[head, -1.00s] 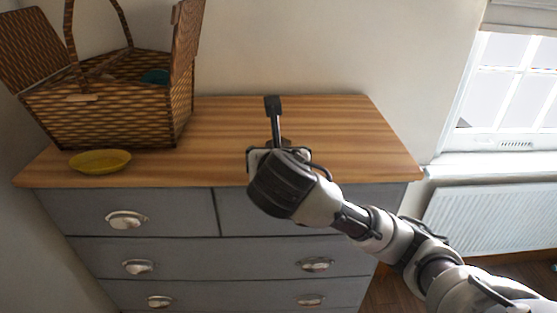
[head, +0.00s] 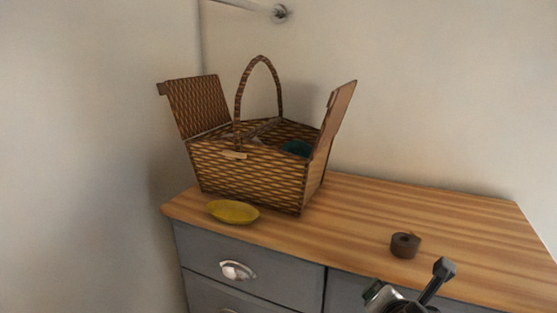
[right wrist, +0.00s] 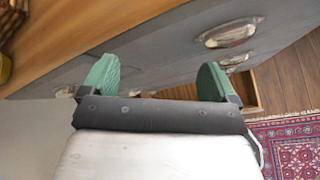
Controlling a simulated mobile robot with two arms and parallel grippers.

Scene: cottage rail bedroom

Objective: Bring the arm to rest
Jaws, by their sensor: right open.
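My right gripper (right wrist: 157,78) is open in the right wrist view, with its two green fingertips wide apart and nothing between them. It faces the grey dresser front with its metal handles. In the head view only part of my right arm's end shows at the bottom edge, in front of the dresser (head: 265,262). My left gripper is in neither view.
A wicker basket (head: 245,175) with raised lids and a teal item (head: 297,148) inside stands on the dresser top. A yellow bowl (head: 233,212) and a brown roll (head: 404,245) sit near the front edge. A red patterned rug (right wrist: 295,145) lies on the floor.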

